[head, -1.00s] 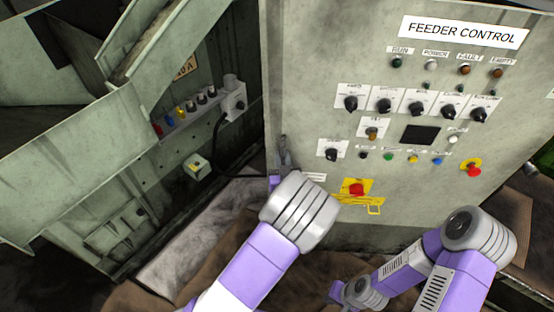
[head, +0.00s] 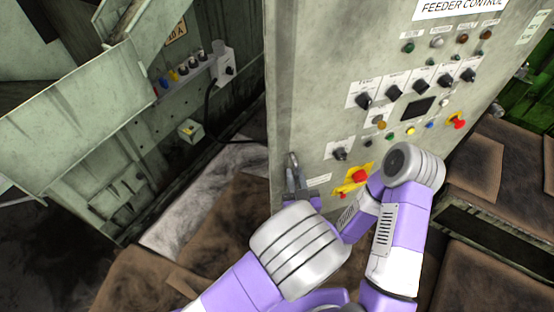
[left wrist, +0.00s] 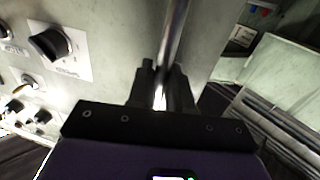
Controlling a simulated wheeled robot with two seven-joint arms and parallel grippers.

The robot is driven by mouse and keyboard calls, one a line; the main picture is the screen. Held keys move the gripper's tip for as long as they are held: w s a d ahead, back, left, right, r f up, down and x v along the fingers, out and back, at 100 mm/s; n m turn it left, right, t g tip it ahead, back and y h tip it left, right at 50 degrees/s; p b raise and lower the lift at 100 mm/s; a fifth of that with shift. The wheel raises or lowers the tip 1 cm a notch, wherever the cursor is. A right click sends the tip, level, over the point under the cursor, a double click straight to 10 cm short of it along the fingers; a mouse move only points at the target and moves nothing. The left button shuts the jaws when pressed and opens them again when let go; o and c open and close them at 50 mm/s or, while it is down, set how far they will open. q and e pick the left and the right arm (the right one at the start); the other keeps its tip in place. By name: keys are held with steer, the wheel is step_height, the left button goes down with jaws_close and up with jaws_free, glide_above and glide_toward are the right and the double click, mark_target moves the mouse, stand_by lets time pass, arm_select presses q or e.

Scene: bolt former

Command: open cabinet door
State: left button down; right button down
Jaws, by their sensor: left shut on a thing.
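The cabinet door (head: 330,60) is a grey-green panel labelled FEEDER CONTROL, with knobs, lamps and a red button on a yellow plate. Its metal handle (head: 294,162) stands near the door's left edge. In the left wrist view the handle is a shiny upright bar (left wrist: 174,45). My left gripper (head: 299,190) is shut on the handle; its dark fingers (left wrist: 162,88) sit on both sides of the bar. My right arm is at the lower right of the head view, in front of the door; its gripper is not clearly visible.
A grey-green machine with sloped chutes (head: 80,130) stands at the left. A small box (head: 190,130) and a row of coloured knobs (head: 183,72) are on its side. Brown covered blocks (head: 475,165) lie at the right. The floor between machine and cabinet shows grey and brown sheets.

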arm_select(q)
steer(key=shift+s+d, duration=0.4)
steer(key=shift+s, duration=0.15)
steer(key=c, duration=1.2)
jaws_free()
steer(key=shift+w, duration=0.1)
steer(key=shift+c, duration=0.2)
steer(key=shift+a, duration=0.1)
steer(key=s, duration=0.7)
steer(key=shift+s+d, duration=0.3)
steer(key=shift+d, duration=0.1)
